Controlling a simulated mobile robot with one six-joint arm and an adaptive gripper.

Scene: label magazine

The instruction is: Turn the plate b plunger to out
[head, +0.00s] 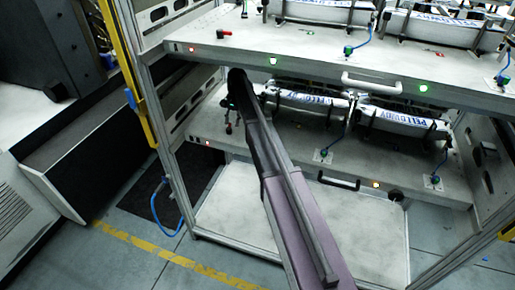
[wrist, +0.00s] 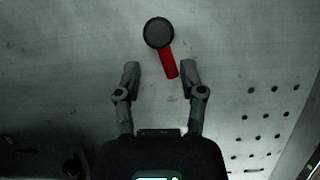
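A plunger with a round dark cap (wrist: 159,33) and a short red lever (wrist: 169,63) sits on a pale metal plate in the wrist view. The lever points down and slightly right in that picture. My gripper (wrist: 159,70) is open, with one finger on each side of the lever's lower end. A gap shows on both sides, wider on the left, and nothing is held. In the head view my gripper (head: 229,127) hangs over the left end of the lower shelf (head: 275,143). The plunger under it cannot be made out there.
An upper shelf (head: 300,56) with another red lever (head: 224,33) lies above the lower one. Label packs (head: 310,103) in black holders stand to the right on the lower shelf. A frame post (head: 155,110) rises at left. In the wrist view, holes (wrist: 265,115) dot the plate at right.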

